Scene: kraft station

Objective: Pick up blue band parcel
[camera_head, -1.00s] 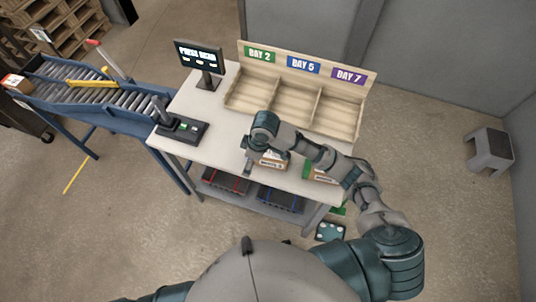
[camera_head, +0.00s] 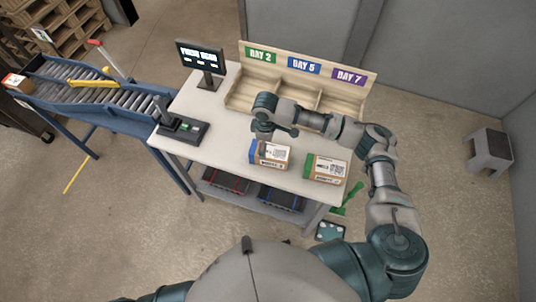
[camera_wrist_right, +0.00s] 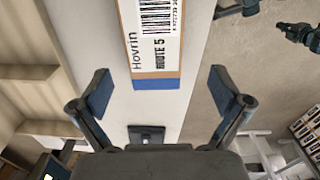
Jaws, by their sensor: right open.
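The blue band parcel (camera_head: 271,154) is a brown carton with a white label and a blue band at its left end. It lies on the table near the front edge. In the right wrist view its label and blue-banded end (camera_wrist_right: 157,84) show at the top centre. My right gripper (camera_head: 262,136) is above and just behind the blue end in the head view. In the right wrist view the two fingers of the right gripper (camera_wrist_right: 161,88) are wide apart, with the blue end between them in the picture and nothing held. My left gripper is out of view.
A green-banded parcel (camera_head: 325,168) lies to the right on the table. Behind are bins marked DAY 2, DAY 5 and DAY 7 (camera_head: 303,84). A screen (camera_head: 200,56), a scanner stand (camera_head: 182,128) and a roller conveyor (camera_head: 85,90) are left.

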